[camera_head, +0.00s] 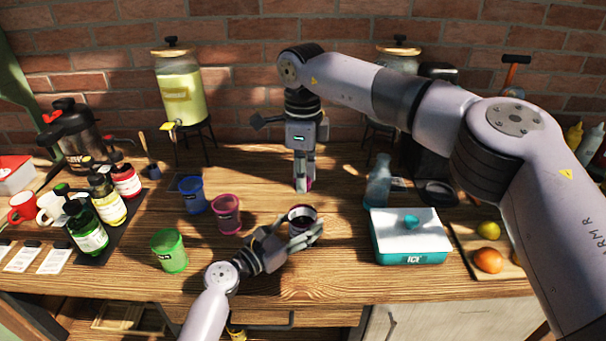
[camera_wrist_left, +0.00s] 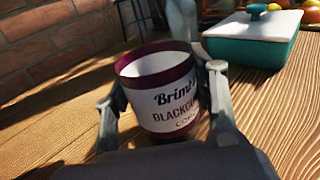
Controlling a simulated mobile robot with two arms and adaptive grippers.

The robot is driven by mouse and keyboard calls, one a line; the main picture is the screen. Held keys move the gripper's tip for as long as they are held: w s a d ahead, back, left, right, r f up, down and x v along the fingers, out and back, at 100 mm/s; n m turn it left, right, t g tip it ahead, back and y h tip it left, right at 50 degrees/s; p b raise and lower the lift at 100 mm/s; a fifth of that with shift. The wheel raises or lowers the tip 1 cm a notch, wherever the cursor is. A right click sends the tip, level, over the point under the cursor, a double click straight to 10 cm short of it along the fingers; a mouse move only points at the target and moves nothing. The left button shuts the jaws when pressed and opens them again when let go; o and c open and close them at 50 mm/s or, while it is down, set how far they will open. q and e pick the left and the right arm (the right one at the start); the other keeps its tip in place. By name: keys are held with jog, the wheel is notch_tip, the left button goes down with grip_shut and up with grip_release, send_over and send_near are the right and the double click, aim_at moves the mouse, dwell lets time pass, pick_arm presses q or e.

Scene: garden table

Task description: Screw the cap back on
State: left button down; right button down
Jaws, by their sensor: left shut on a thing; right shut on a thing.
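A dark purple cordial container (camera_head: 301,211) with a white label reading "Brim… Blackcu…" stands near the middle of the table. My left gripper (camera_head: 306,234) is shut around its sides from the front. In the left wrist view the container (camera_wrist_left: 160,92) sits between the two fingers of my left gripper (camera_wrist_left: 160,100). My right gripper (camera_head: 303,184) points down just behind the container and is shut. A small magenta thing (camera_head: 310,184), probably the cap, shows at its fingertips, mostly hidden by them. The right gripper does not show in the left wrist view.
Blue (camera_head: 192,195), magenta (camera_head: 226,214) and green (camera_head: 168,250) cups stand to the left. Capped bottles (camera_head: 88,229) sit on a dark tray at far left. A teal ice box (camera_head: 409,250) and a clear bottle (camera_head: 379,181) stand to the right.

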jog(key=m, duration=0.7)
jog(key=shift+m, duration=0.4)
jog(key=m, duration=0.7)
jog(key=c, duration=1.2)
grip_release()
notch_tip(320, 180, up, 12)
jog(key=shift+f, duration=0.1)
